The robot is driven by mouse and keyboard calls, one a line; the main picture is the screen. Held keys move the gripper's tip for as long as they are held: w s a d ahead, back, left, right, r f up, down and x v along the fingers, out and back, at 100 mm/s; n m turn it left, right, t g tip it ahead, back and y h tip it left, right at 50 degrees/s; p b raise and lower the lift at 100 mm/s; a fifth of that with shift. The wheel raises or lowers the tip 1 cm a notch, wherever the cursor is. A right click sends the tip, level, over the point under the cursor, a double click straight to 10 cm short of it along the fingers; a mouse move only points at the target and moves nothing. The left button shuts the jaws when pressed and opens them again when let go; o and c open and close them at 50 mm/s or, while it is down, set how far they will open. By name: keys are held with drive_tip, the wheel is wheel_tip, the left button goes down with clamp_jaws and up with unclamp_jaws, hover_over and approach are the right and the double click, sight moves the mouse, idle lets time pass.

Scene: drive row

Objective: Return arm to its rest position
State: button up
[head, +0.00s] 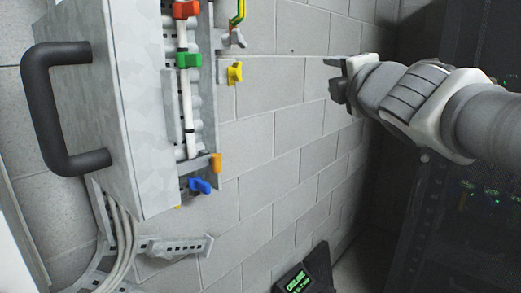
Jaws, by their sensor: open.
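My gripper (340,82) is at the upper right of the head view, at the end of my grey and white arm, which comes in from the right edge. It points left, in front of the block wall. Its jaws are open, with nothing seen between them. It is apart from the grey metal box (125,100) and the coloured levers at the left.
A dark rack (440,220) stands right, below my arm. A black device with green text (300,280) sits low. Wall (290,170) between is clear.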

drive_tip(key=s+d+f+m+g+h, duration=0.1)
drive_tip(key=s+d+f+m+g, duration=0.15)
drive_tip(key=s+f+m, duration=0.45)
drive_tip(key=s+d+f+m+g+h, duration=0.1)
drive_tip(key=s+f+m+g+h, duration=0.15)
drive_tip(key=f+m, duration=0.4)
drive_tip(key=s+d+f+m+g, duration=0.1)
drive_tip(key=s+f+m+g, duration=0.3)
drive_tip(key=f, duration=0.5)
drive_tip(key=s+a+f+m+g+y, duration=0.1)
drive_tip(key=s+a+f+m+g, duration=0.2)
drive_tip(key=s+f, duration=0.5)
drive_tip(key=shift+s+a+f+m+g, duration=0.15)
drive_tip(key=shift+s+a+m+g, duration=0.15)
drive_tip(key=shift+m, duration=0.45)
drive_tip(key=shift+a+y, duration=0.15)
drive_tip(key=shift+y, duration=0.1)
